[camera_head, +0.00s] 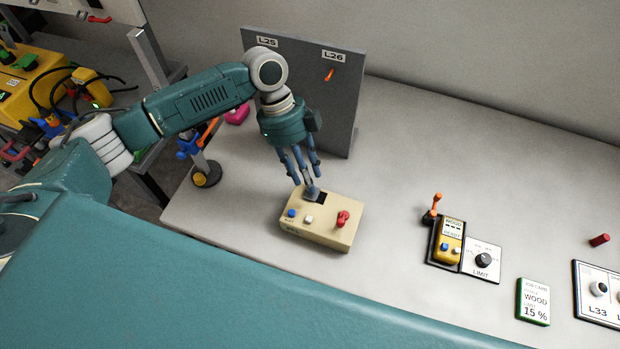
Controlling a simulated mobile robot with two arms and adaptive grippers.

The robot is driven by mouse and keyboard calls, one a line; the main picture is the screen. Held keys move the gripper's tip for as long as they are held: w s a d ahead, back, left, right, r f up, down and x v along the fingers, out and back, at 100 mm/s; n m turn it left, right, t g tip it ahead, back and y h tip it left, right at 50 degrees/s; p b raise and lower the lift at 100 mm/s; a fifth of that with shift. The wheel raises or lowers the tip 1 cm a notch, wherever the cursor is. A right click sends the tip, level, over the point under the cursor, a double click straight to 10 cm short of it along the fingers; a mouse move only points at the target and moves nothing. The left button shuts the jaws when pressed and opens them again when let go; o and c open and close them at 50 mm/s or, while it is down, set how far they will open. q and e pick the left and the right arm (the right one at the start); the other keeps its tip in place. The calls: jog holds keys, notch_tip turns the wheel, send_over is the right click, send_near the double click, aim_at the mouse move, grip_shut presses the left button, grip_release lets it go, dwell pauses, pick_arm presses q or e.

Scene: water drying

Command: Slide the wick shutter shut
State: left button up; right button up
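A beige box (328,232) stands on the light grey table. It has a blue button (291,213), a white button (308,219) and a red knob (343,217) on top. At its back edge is a dark opening (321,197) with a grey piece (311,193) beside it, which may be the wick shutter; no label confirms this. My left gripper (307,180) points down from above, its fingertips at the grey piece. The fingers partly hide the piece, so I cannot tell whether they grip it. My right gripper is out of view.
A grey upright panel (300,85) marked L25 and L26 stands behind my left gripper. To the right are a yellow meter (450,240), a LIMIT dial (483,260), a WOOD 15 % card (534,301) and an L33 panel (598,292).

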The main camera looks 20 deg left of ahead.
pick_arm(q)
jog(key=shift+x, duration=1.4)
grip_shut()
jog(key=shift+s+d+r+p, duration=0.1)
jog(key=shift+d+r+p, duration=0.05)
jog(key=shift+d+p, duration=0.5)
jog(key=shift+d, duration=0.2)
grip_release()
jog(key=v, duration=1.2)
